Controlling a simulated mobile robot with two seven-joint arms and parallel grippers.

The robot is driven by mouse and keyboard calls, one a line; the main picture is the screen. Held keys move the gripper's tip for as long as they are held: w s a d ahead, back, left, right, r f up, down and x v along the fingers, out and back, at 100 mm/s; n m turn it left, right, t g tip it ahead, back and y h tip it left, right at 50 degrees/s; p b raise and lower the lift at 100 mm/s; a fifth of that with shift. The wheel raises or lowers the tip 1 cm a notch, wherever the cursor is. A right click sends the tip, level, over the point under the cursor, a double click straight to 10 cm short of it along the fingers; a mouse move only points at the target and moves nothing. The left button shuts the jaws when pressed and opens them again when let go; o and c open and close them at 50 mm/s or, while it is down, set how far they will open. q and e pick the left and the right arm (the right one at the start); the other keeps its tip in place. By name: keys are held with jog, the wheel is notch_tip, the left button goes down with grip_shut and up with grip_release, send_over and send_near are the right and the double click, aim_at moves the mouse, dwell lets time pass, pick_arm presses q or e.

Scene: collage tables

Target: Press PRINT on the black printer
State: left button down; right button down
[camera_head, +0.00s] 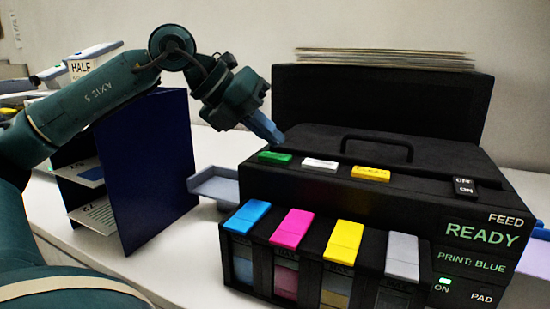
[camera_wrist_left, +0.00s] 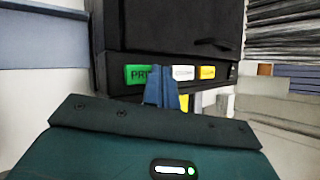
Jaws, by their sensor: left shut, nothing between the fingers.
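The black printer (camera_head: 300,187) stands on the white table, with READY and PRINT: BLUE on its front panel (camera_head: 475,235). The green button (camera_head: 275,158) is at the left of its upper edge. In the left wrist view the green PRINT button (camera_wrist_left: 137,74) shows the letters PRI, the rest hidden by my fingers. My left gripper (camera_head: 277,138) is shut and empty, its blue fingertips just above the green button in the head view. The fingers (camera_wrist_left: 160,74) overlap the button's right end in the wrist view. I cannot tell whether they touch it. My right gripper is not in view.
A white button (camera_head: 320,163) and a yellow button (camera_head: 370,173) sit beside the green one. Blue, magenta, yellow and grey tabs (camera_head: 403,256) line the lower front. A handle (camera_head: 377,143) rises behind. A dark blue file holder (camera_head: 150,170) stands left under my arm.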

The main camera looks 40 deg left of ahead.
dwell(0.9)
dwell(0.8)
pick_arm(q)
jog(key=shift+f, duration=0.1)
jog(key=shift+f+b, duration=0.35)
jog(key=shift+b, duration=0.05)
